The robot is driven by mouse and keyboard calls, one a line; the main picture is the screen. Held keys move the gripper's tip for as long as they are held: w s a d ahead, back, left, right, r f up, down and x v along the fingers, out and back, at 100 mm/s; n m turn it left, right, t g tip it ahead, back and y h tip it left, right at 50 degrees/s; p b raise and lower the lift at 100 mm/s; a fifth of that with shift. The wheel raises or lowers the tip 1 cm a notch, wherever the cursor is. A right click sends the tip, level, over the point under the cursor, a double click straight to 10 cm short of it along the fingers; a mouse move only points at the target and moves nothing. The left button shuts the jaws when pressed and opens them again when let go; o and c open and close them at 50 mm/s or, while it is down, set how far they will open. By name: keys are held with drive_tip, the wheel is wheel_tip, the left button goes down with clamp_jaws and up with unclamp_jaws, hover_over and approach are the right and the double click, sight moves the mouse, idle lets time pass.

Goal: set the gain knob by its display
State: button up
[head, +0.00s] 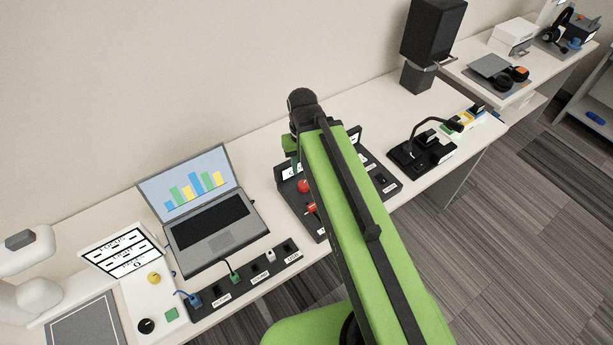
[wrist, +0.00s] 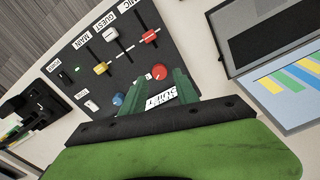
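A dark control panel (wrist: 82,60) fills the middle of the wrist view; it also shows in the head view (head: 284,190), partly behind my arm. A round red knob (wrist: 158,72) sits on it, with a blue knob (wrist: 118,99) beside it. No gain label is readable on either knob. A white display or label with black lettering (wrist: 162,97) lies beyond my gripper's crossbar, partly covered and not clearly readable. My gripper (wrist: 156,80) is open and empty, its two green fingers apart on either side of the red knob in the picture. Contact cannot be told.
A laptop (head: 205,210) is left of the panel, with a cabled socket strip (head: 240,279) in front. A gooseneck microphone (head: 420,150) stands to the right.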

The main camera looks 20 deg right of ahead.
drive_tip(key=shift+s+r, duration=0.1)
drive_tip(key=shift+s, duration=0.1)
drive_tip(key=shift+o, duration=1.1)
drive_tip(key=shift+w+d+r, duration=0.1)
drive_tip(key=shift+d+r, duration=0.05)
drive_tip(key=shift+r, duration=0.05)
drive_tip(key=shift+o, duration=1.3)
drive_tip(key=w+r+n+p, duration=0.1)
drive_tip(key=w+d+r+n+p, duration=0.1)
drive_tip(key=w+n, duration=0.1)
drive_tip(key=w+r+n+p, duration=0.1)
drive_tip(key=shift+w+d+y+p, duration=0.15)
drive_tip(key=shift+d+y+p, duration=0.15)
drive_tip(key=shift+d, duration=0.05)
drive_tip(key=b, duration=1.8)
approach(304, 184)
drive_tip(key=shift+n, duration=0.4)
drive_tip(key=f, duration=0.9)
drive_tip(key=shift+a+f, duration=0.1)
drive_tip(key=shift+a, duration=0.15)
clamp_jaws()
